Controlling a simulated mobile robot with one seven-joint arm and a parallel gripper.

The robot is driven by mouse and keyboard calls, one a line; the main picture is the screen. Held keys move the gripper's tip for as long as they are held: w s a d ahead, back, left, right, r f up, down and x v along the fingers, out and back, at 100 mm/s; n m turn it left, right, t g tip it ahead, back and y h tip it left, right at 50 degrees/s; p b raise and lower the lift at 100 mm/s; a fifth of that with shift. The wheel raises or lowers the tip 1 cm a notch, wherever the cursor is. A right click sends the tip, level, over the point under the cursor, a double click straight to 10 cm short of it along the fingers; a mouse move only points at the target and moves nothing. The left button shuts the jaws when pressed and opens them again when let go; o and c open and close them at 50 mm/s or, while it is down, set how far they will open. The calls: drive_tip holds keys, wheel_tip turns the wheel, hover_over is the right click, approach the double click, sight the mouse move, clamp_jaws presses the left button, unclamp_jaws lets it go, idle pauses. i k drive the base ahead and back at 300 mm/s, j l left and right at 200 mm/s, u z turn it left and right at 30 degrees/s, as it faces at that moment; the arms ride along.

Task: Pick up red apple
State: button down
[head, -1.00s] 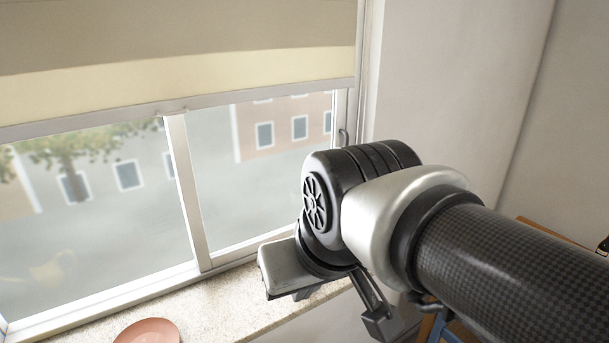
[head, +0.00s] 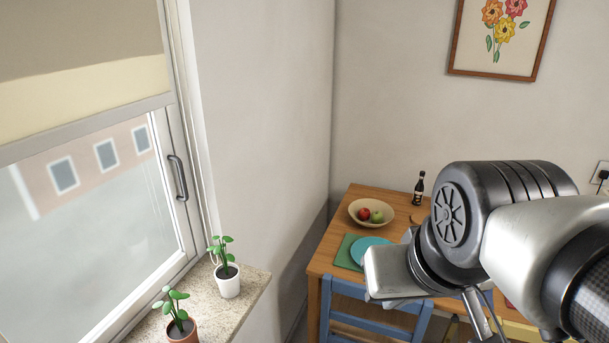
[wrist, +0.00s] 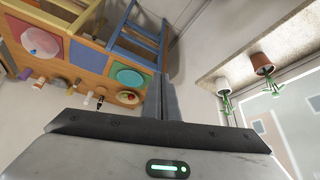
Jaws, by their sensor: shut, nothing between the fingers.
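The red apple (head: 363,213) lies in a beige bowl (head: 354,204) on the wooden table, beside a green apple (head: 377,216). My gripper (wrist: 168,92) is shut and empty in the wrist view, with its fingers together. In the head view the hand appears in front of the table, right of and below the bowl, with its fingers hidden. The gripper is apart from the apple. In the wrist view the bowl (wrist: 121,97) shows small beyond the hand, and its fruit is too small to tell apart.
The wooden table (head: 330,248) also holds a dark bottle (head: 418,190) and a teal plate (head: 368,251) on a green mat. A blue chair (head: 345,291) stands before it. Two potted plants, one white pot (head: 228,284) and one terracotta pot (head: 183,332), stand on the windowsill (head: 212,315).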

sight(363, 214)
drive_tip(key=z, duration=0.3)
drive_tip(key=i+j, duration=0.1)
drive_tip(key=i, duration=0.4)
drive_tip(key=i+j+z, duration=0.1)
drive_tip(key=i, duration=0.45)
